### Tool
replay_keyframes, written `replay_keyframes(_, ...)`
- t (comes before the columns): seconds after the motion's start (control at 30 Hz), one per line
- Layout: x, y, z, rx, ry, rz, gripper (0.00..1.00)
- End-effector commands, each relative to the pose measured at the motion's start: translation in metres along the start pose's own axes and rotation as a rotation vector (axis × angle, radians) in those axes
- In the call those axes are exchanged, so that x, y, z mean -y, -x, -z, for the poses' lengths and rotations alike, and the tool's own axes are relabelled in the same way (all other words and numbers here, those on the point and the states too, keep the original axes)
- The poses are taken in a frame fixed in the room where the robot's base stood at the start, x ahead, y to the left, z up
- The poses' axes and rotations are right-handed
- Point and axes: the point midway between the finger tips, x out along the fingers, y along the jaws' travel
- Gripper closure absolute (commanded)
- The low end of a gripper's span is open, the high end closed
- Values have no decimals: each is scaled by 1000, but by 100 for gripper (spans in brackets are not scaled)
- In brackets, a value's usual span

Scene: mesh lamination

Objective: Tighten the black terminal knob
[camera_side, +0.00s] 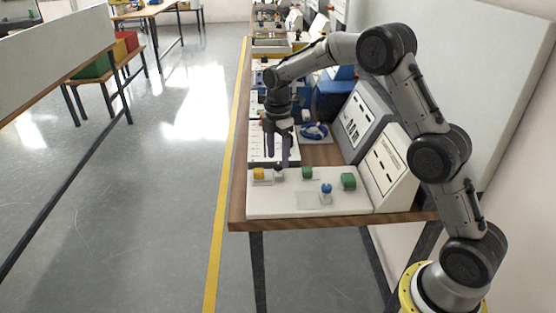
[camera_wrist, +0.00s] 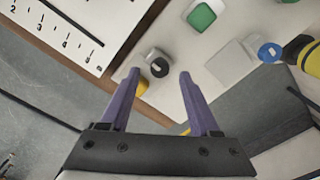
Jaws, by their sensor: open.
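The black terminal knob (camera_wrist: 160,67) sits on a small grey block (camera_wrist: 149,61) on the white board (camera_side: 300,205); in the side view the knob (camera_side: 279,168) is small and dark. My gripper (camera_wrist: 159,72) is open, its two purple fingers pointing at the board. In the wrist view the knob lies between the fingertips, close to the left one. In the side view my gripper (camera_side: 278,162) points down over the knob. I cannot tell whether the tips reach down beside it. The fingers do not grip it.
A yellow knob (camera_side: 259,173) is just left of the black knob, partly hidden by a finger in the wrist view. A sloped panel (camera_side: 389,165) borders the board.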

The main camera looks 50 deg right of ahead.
Motion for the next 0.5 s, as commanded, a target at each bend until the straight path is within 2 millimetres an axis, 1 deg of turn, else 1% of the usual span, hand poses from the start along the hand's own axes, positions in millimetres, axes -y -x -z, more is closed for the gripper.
replay_keyframes(0.03,0,-7,0,0,0,1,37)
replay_keyframes(0.1,0,-13,0,0,0,2,37)
replay_keyframes(0.2,0,-19,0,0,0,0,37)
replay_keyframes(0.5,0,-22,0,0,0,-1,37)
